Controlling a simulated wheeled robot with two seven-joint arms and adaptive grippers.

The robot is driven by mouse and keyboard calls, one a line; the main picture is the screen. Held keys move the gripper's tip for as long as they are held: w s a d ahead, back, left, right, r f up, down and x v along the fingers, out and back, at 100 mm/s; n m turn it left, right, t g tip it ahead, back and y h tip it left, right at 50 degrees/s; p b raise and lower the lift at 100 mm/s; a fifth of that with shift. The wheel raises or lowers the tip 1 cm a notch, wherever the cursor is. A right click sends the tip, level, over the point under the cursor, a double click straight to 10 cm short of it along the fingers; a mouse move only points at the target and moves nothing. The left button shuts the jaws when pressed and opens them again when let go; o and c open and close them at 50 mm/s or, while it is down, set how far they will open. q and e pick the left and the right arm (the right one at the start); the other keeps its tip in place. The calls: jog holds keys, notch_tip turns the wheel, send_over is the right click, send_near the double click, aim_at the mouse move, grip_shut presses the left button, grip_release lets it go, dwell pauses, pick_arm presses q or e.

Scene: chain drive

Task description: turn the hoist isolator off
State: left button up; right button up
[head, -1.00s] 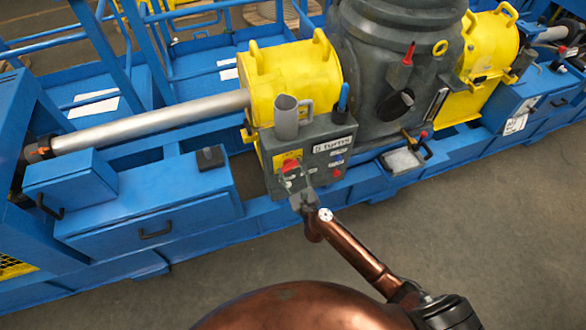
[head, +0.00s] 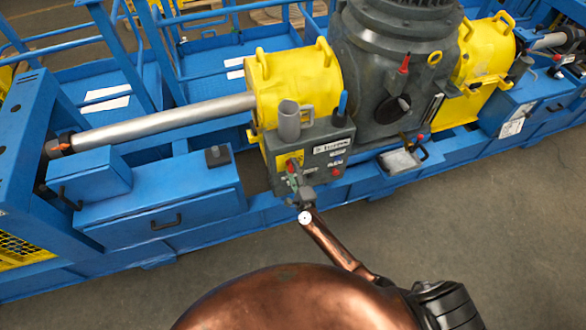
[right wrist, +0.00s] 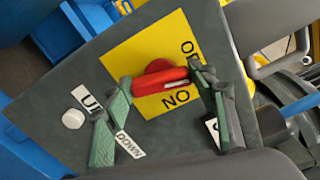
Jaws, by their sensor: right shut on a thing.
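The hoist isolator is a red rotary handle (right wrist: 158,74) on a yellow plate (right wrist: 128,52) in the right wrist view. Its bar lies roughly across the picture. An upside-down ON label (right wrist: 175,98) is below it; another label starting with O is partly hidden behind a finger. My right gripper (right wrist: 160,95) has one green-padded finger at each end of the handle and is shut on it. My left gripper is not in view.
UP (right wrist: 91,101) and DOWN (right wrist: 129,145) labels and a white button (right wrist: 73,118) lie close to the left finger. A grey cup (head: 289,122) and a blue-handled item (head: 342,104) are on the box. Blue frame and a blue cabinet (head: 165,205) stand left; floor in front is clear.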

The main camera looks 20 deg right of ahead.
jog(key=shift+a+n+p, duration=0.2)
jog(key=shift+n+p, duration=0.2)
jog(key=shift+n, duration=0.9)
jog(key=shift+f, duration=0.1)
jog(key=o, duration=1.2)
jog(key=shift+c, duration=0.2)
jog(key=shift+d, duration=0.1)
jog(key=s, duration=1.2)
jog(key=shift+d, duration=0.15)
